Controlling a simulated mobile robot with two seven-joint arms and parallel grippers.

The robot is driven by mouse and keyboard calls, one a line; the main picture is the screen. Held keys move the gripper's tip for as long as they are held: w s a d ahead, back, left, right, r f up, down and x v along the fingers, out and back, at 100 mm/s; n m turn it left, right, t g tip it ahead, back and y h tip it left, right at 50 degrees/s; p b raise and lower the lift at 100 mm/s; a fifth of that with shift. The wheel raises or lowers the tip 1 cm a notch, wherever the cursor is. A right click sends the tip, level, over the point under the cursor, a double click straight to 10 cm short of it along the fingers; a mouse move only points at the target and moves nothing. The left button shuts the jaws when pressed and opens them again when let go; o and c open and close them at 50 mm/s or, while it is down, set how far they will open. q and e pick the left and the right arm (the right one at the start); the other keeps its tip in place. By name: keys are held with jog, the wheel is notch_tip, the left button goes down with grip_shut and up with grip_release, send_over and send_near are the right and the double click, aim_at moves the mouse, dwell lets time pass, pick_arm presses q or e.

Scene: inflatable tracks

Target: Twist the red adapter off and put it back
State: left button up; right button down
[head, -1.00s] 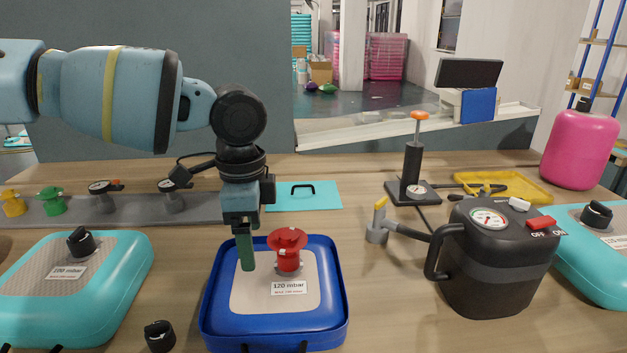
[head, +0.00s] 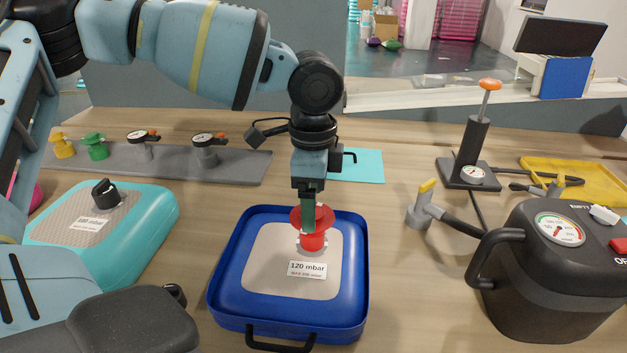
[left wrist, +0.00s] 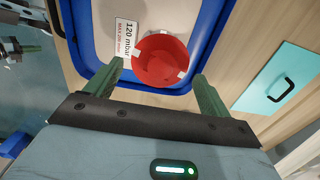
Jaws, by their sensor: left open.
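The red adapter (head: 313,239) stands upright on the valve of the blue cushion (head: 229,262), by the label "120 mbar". My left gripper (head: 308,222) comes down over it from above, with one green finger overlapping the adapter in the head view. The left wrist view shows the adapter's round red top (left wrist: 160,60) centred ahead of the open fingers, with the tips at either side of its near rim. Whether they touch it, I cannot tell. A green-fingered part at the left edge of that view looks like my right gripper (left wrist: 28,48); its opening is unclear.
A turquoise cushion (head: 150,222) lies left. A grey rack (head: 235,168) behind holds a yellow adapter (head: 62,146), a green adapter (head: 95,147) and two gauges. A grey valve piece with a yellow lever (head: 420,207) and a black pump (head: 548,270) stand right.

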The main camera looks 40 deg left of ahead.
aim_at(325, 216)
pick_arm(q)
notch_tip(325, 216, down, 3)
jog(key=shift+f, duration=0.45)
pick_arm(e)
jog(key=shift+w, duration=0.3)
pick_arm(q)
jog(key=c, duration=1.1)
jog(key=shift+o, duration=0.2)
jog(key=m, duration=0.2)
jog(key=shift+r+m+p, duration=0.1)
jog(key=shift+m+p, duration=0.2)
jog(key=shift+m, duration=1.3)
pick_arm(e)
jog(key=shift+w+r, duration=0.15)
jog(key=shift+r, duration=0.4)
pick_arm(q)
jog(key=m, duration=0.2)
jog(key=shift+m+p, duration=0.35)
jog(key=shift+m, duration=0.05)
jog(key=shift+s+m, duration=0.1)
jog(key=shift+m, duration=1.1)
pick_arm(e)
jog(key=shift+w+r, duration=0.4)
